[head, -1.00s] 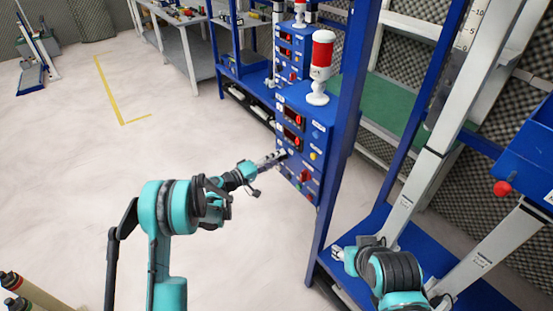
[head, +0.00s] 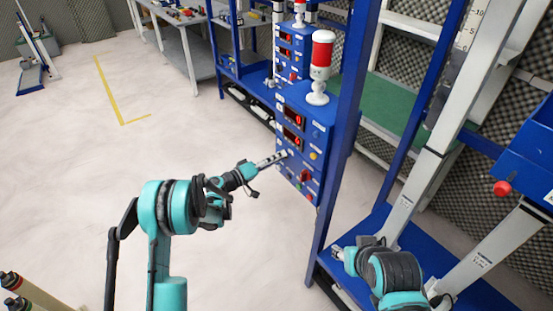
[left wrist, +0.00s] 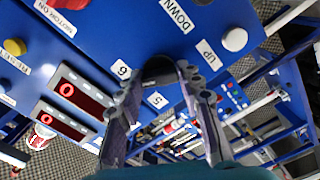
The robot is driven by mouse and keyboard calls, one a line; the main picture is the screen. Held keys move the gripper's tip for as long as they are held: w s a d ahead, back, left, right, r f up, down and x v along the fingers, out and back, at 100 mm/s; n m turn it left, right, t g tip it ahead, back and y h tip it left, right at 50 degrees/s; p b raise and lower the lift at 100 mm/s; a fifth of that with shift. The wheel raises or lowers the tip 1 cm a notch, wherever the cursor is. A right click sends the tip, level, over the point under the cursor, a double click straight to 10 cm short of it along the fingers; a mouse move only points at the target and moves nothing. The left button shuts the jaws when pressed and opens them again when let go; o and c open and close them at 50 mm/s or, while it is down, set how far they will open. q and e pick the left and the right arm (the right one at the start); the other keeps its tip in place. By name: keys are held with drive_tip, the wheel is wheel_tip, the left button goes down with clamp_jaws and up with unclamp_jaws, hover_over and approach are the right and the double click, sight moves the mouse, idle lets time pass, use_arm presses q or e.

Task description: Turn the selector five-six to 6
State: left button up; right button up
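The blue control panel (head: 300,155) stands at the middle of the head view. The black five-six selector (left wrist: 158,70) sits between the labels 6 (left wrist: 121,70) and 5 (left wrist: 158,99) in the left wrist view; its pointer cannot be made out. My left gripper (head: 284,155) is at the panel face. In the left wrist view its fingers (left wrist: 159,78) lie on both sides of the selector and seem closed on it. The lower red display (head: 294,139) seems to read 6, the upper one (head: 296,118) 0. My right gripper (head: 340,254) shows only partly, low on the right.
A red and white beacon (head: 320,68) stands on top of the panel. A white button (left wrist: 235,39) by UP and a yellow button (left wrist: 15,46) are near the selector. A blue rack post (head: 340,130) rises right of the panel. The floor on the left is clear.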

use_arm(q)
drive_tip(key=o, duration=0.4)
drive_tip(key=shift+o, duration=0.2)
drive_tip(key=shift+a, duration=0.1)
drive_tip(key=v, duration=1.2)
